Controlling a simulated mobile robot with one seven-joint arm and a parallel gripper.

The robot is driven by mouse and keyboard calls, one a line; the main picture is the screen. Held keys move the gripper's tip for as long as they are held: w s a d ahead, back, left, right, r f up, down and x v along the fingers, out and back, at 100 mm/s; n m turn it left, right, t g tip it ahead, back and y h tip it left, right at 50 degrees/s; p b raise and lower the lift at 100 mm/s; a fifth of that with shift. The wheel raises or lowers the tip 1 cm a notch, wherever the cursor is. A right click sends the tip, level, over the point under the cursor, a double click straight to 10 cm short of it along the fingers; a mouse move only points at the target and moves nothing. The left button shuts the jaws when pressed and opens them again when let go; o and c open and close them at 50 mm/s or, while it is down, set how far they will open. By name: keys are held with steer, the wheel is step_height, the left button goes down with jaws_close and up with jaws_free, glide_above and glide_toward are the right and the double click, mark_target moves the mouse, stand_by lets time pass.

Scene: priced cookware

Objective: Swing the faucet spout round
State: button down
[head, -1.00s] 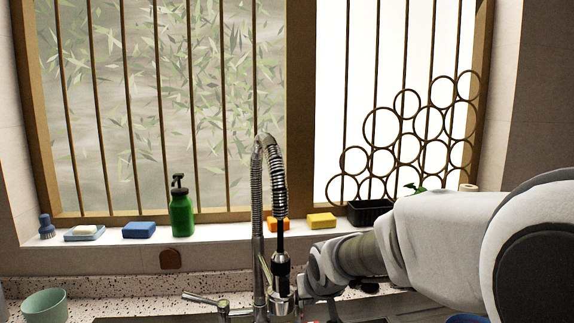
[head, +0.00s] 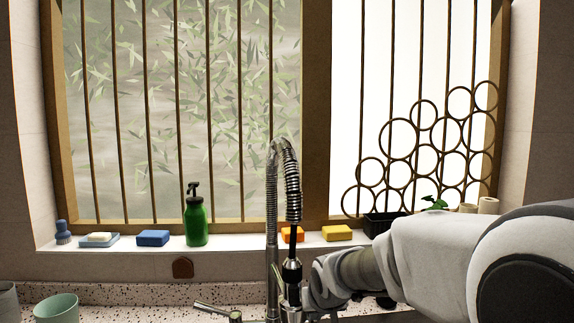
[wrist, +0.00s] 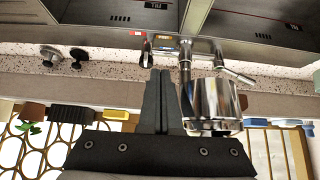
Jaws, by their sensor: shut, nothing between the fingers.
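The chrome faucet (head: 272,220) stands at the sink with a tall spring-coil neck arching over to a hanging black-and-chrome spout head (head: 292,272). In the wrist view the spout head (wrist: 212,100) is a large shiny cylinder. My gripper (wrist: 163,72) is shut and empty, its two dark fingers pressed together just left of that cylinder in the wrist view. I cannot tell whether they touch it. In the head view my arm reaches in from the right to beside the spout head; the fingertips are not visible there. A side lever (head: 215,311) points left.
The sill holds a green soap bottle (head: 196,220), a blue sponge (head: 153,238), an orange sponge (head: 292,235), a yellow sponge (head: 337,233) and a planter (head: 384,224). A green cup (head: 56,308) stands at left. Dark knobs (wrist: 78,55) lie beyond the fingers.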

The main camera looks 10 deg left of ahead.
steer(key=a+b, duration=0.1)
steer(key=a, duration=0.1)
steer(key=s+a+b, duration=0.1)
steer(key=a+b, duration=0.1)
steer(key=a, duration=0.1)
steer(key=a+b, duration=0.1)
steer(key=a, duration=0.1)
steer(key=shift+s+a+f, duration=0.15)
steer(key=shift+a, duration=0.4)
steer(key=a+b, duration=0.2)
steer(key=a, duration=0.4)
step_height(320, 180, up, 8)
steer(key=p, duration=0.2)
glide_above(280, 313)
steer(key=s+a, duration=0.3)
steer(key=shift+w, duration=0.15)
